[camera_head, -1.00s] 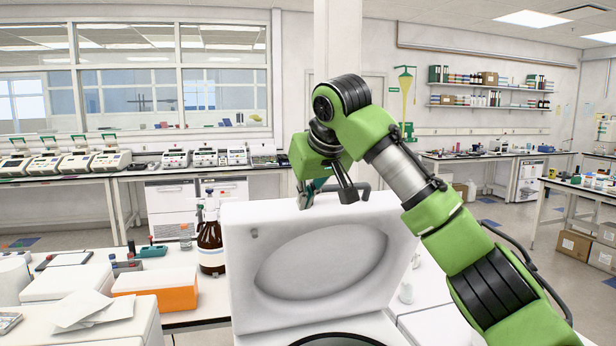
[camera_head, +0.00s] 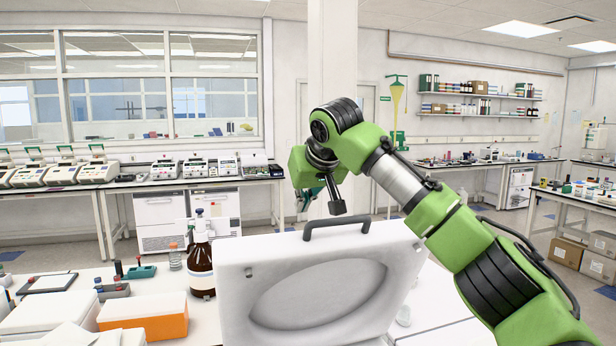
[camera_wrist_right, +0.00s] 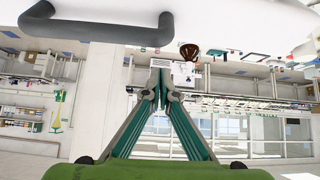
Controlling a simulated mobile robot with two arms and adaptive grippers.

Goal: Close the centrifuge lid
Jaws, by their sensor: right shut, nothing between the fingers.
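The centrifuge lid (camera_head: 235,290) is white and stands open and roughly upright in the head view, its inner face with an oval recess towards me. Its dark handle (camera_head: 336,228) sits on the top edge. The handle also shows at the upper left of the wrist view (camera_wrist_right: 100,32). My right gripper (camera_head: 306,200) is above the lid's top edge, left of the handle and apart from it. In the wrist view its fingers (camera_wrist_right: 160,78) meet at the tips with nothing between them. The centrifuge body is below the head view's frame. My left gripper is not in view.
A brown bottle (camera_head: 201,265) stands close to the lid's left side. An orange and white box (camera_head: 150,315) and small tube racks (camera_head: 113,290) are further left on the bench. A white item (camera_head: 403,314) is at the lid's right.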

